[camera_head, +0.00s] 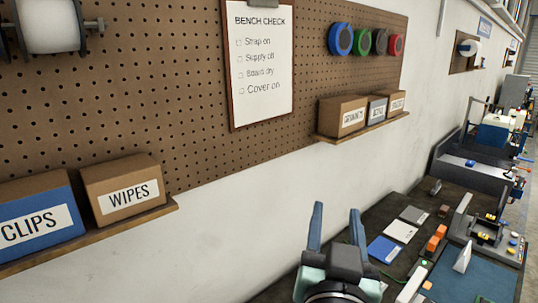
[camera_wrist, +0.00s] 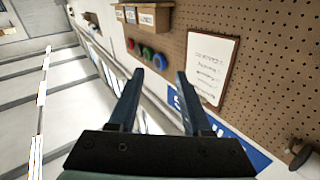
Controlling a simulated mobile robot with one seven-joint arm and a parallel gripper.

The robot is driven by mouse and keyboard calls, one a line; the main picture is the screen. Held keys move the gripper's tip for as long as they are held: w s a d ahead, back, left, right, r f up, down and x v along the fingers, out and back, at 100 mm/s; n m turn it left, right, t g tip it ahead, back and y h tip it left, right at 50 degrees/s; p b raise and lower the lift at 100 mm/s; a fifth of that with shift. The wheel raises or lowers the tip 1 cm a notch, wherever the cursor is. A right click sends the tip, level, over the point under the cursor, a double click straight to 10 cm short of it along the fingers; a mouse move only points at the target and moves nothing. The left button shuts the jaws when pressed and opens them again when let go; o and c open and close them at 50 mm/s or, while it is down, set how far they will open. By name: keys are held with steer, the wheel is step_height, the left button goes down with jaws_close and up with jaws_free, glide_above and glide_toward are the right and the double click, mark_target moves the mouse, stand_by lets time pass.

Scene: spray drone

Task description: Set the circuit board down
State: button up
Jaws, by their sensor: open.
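My gripper (camera_head: 335,211) is raised in front of the white wall at the bottom middle of the head view. Its two blue-grey fingers point up and stand apart with nothing between them. In the wrist view the gripper (camera_wrist: 160,75) is also open and empty, facing the wall and pegboard. I cannot pick out the circuit board for certain in either view. Small parts lie on the dark workbench (camera_head: 380,217), right of my gripper, and the gripper hides part of that bench.
The bench holds a blue flat item (camera_head: 383,249), a white flat item (camera_head: 399,231), orange blocks (camera_head: 434,241) and a grey fixture (camera_head: 487,233). A pegboard (camera_head: 180,80) with a shelf of boxes, including a WIPES box (camera_head: 124,190), lines the wall. Room around the fingers is clear.

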steer(key=s+a+r+n+t+y, duration=0.1)
steer(key=s+a+r+t, duration=0.2)
steer(key=r, duration=0.5)
steer(key=s+a+r+n+t+y, duration=0.1)
steer(key=s+a+r+t, duration=0.2)
steer(key=r, duration=0.5)
steer(key=s+a+r+n+t+y, duration=0.2)
steer(key=s+a+r+t, duration=0.1)
steer(key=r, duration=0.6)
steer(key=shift+s+a, duration=0.6)
steer(key=shift+s, duration=0.45)
